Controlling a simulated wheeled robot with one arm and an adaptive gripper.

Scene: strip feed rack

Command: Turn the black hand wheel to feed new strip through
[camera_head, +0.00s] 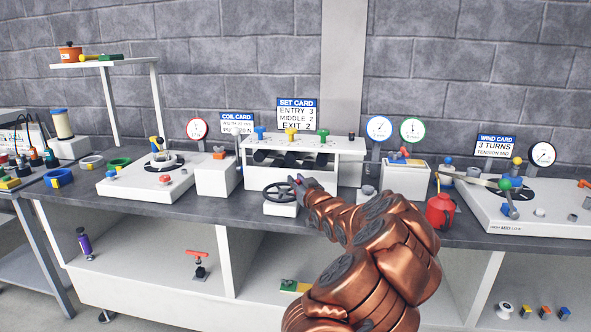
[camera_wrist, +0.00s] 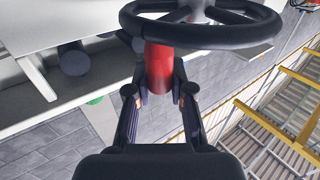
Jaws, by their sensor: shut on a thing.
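The black hand wheel (camera_head: 270,193) sits on a small white base (camera_head: 281,209) at the bench's front edge, in the middle of the head view. In the wrist view the wheel rim (camera_wrist: 200,38) crosses the top. A red handle (camera_wrist: 158,62) sticks out from the rim. My gripper (camera_wrist: 159,93) is shut on this handle, one finger on each side. In the head view my gripper (camera_head: 303,183) is at the wheel's right side, and my copper arm hides part of the bench there. The strip itself cannot be made out.
The white feed rack (camera_head: 347,147) with black rollers and coloured knobs stands behind the wheel. A white box (camera_head: 214,178) is to its left, a red can (camera_head: 440,212) to its right. A set card (camera_head: 297,113) and gauges (camera_head: 379,129) stand behind.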

